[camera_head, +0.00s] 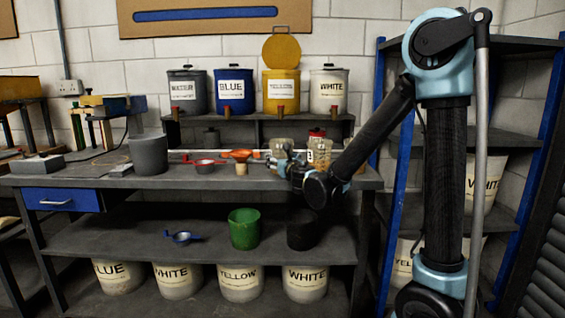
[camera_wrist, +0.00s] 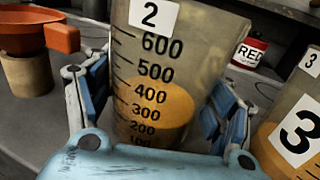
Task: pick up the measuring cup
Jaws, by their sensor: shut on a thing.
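A translucent measuring cup (camera_wrist: 185,60) with a scale up to 600, a label "2" and yellow contents stands upright between the fingers of my gripper (camera_wrist: 160,125) in the wrist view. The blue fingers are shut on its two sides. In the head view this cup (camera_head: 280,146) shows behind my gripper (camera_head: 290,164), over the bench top. I cannot tell whether its base touches the bench. A second measuring cup (camera_wrist: 290,125) labelled "3", also with yellow contents, is close on the right; it also shows in the head view (camera_head: 319,150).
An orange funnel (camera_wrist: 30,32) sits on a tan stand (camera_wrist: 28,75) to the left. A red-and-white container (camera_wrist: 250,50) is behind the cups. A red-handled scoop (camera_head: 205,166) and a grey pot (camera_head: 148,154) are farther left on the bench (camera_head: 100,181). Labelled drums (camera_head: 234,91) line the back shelf.

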